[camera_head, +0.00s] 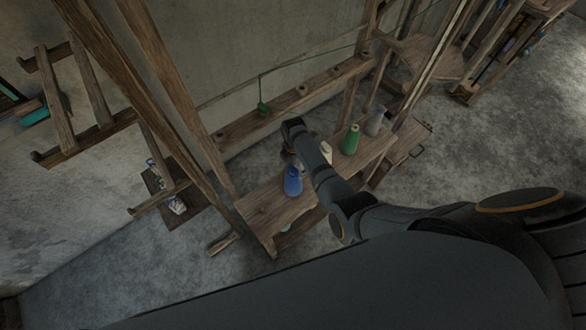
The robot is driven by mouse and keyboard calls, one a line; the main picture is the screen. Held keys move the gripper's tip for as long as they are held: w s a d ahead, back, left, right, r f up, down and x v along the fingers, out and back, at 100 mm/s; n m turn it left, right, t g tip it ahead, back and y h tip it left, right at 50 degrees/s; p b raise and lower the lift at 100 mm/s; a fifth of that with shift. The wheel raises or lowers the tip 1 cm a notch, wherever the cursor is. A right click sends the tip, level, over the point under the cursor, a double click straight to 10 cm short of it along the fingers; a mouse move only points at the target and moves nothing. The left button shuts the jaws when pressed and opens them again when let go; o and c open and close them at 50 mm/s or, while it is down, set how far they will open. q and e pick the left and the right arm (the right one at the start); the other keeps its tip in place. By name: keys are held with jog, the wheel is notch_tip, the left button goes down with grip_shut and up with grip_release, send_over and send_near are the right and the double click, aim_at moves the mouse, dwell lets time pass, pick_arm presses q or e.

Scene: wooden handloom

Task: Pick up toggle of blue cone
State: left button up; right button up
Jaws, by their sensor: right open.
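The blue cone (293,181) stands upright on a wooden bench (262,215). I cannot make out its toggle; the top of the cone is close to my right arm, which covers part of that area. My right gripper (291,150) is above and just behind the blue cone in the picture. It is open, and I see nothing held in it; its fingertips are mostly hidden by my own wrist. My left gripper is not in view.
A pale cone (326,152), a green cone (351,140) and a grey cone (375,121) stand along the same bench. A green toggle (263,108) hangs on a green thread by a wooden beam (318,84). Loom posts (178,95) rise at left.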

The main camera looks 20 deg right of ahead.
jog(key=c, duration=0.8)
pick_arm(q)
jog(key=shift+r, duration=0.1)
pick_arm(e)
jog(key=shift+r, duration=0.2)
jog(key=shift+c, duration=0.2)
